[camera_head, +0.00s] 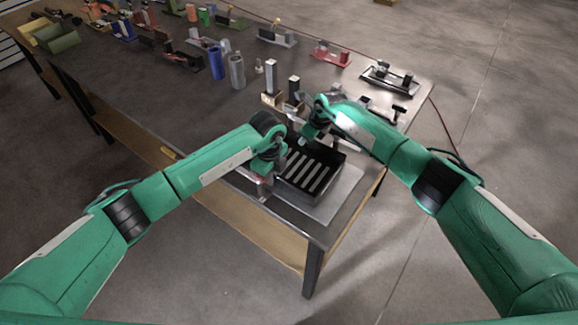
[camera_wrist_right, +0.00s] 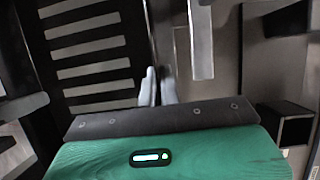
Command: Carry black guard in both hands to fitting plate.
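The black guard (camera_head: 311,171), a dark box-like part with a row of slots, lies level over the light grey fitting plate (camera_head: 334,205) near the table's front corner. In the right wrist view the guard (camera_wrist_right: 92,72) fills the left side. My right gripper (camera_head: 337,146) is at the guard's far right side. Its fingertips (camera_wrist_right: 159,88) are close together with the guard's thin wall edge between them. My left gripper (camera_head: 264,180) is at the guard's left side; its fingertips are hidden or too small to read. I cannot tell whether the guard touches the plate.
Metal blocks and posts (camera_head: 271,76) stand just behind the guard. A black tray (camera_head: 390,79) and a red fixture (camera_head: 331,55) are farther back. Blue and grey cylinders (camera_head: 237,71) stand to the left. The table's front edge is close to the guard.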

